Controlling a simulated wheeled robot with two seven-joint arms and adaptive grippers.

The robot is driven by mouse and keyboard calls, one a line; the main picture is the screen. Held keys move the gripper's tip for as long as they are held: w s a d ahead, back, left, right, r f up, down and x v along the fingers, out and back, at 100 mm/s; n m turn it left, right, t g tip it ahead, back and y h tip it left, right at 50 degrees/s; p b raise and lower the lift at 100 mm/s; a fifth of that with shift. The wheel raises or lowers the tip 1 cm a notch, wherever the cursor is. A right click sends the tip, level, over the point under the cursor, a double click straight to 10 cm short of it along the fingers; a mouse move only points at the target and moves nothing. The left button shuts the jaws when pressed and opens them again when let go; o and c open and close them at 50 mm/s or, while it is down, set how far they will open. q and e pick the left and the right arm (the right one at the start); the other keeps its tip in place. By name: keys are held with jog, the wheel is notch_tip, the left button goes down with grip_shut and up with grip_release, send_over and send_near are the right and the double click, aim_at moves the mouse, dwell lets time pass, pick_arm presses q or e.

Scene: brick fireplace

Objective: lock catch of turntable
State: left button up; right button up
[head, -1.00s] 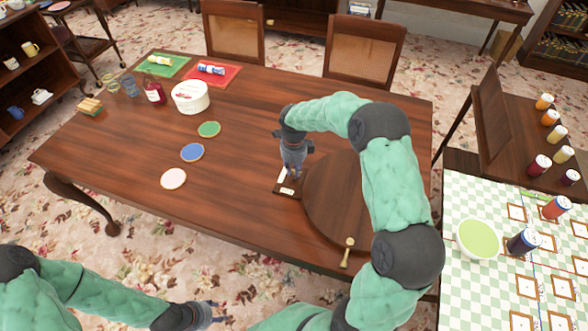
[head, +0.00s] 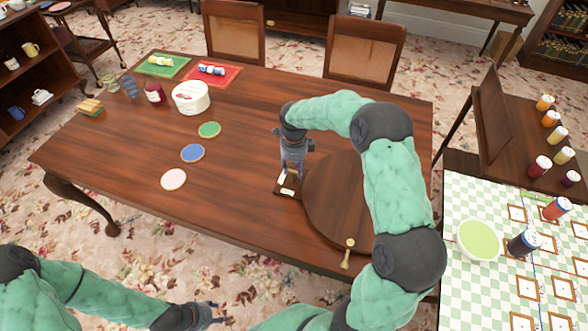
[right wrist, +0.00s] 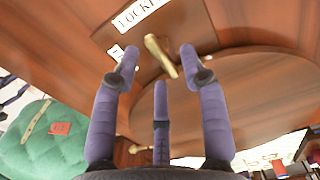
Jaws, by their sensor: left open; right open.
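The turntable (head: 335,200) is a round dark wooden disc at the right end of the large table. Beside its left edge is a small wooden plate (head: 281,191) with white labels. In the right wrist view one label (right wrist: 138,13) reads "LOCKE", cut off by the frame edge. The catch (right wrist: 158,54) is a brass lever, lying slanted between the plate and the disc. My right gripper (head: 292,172) is open above the plate, pointing down. In the right wrist view its fingers (right wrist: 159,66) spread around the lever; contact cannot be told. My left gripper (head: 213,313) is open and empty off the table's front.
A brass handle (head: 348,253) sits at the disc's front rim. Coasters (head: 192,153), a white tub (head: 190,98) and bottles stand on the table's left half. A checkered side table (head: 465,290) with a green bowl (head: 479,240) is at right. The table's front middle is clear.

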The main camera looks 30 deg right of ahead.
aim_at(294, 172)
notch_tip(294, 172, up, 11)
dwell(0.4)
dwell(0.4)
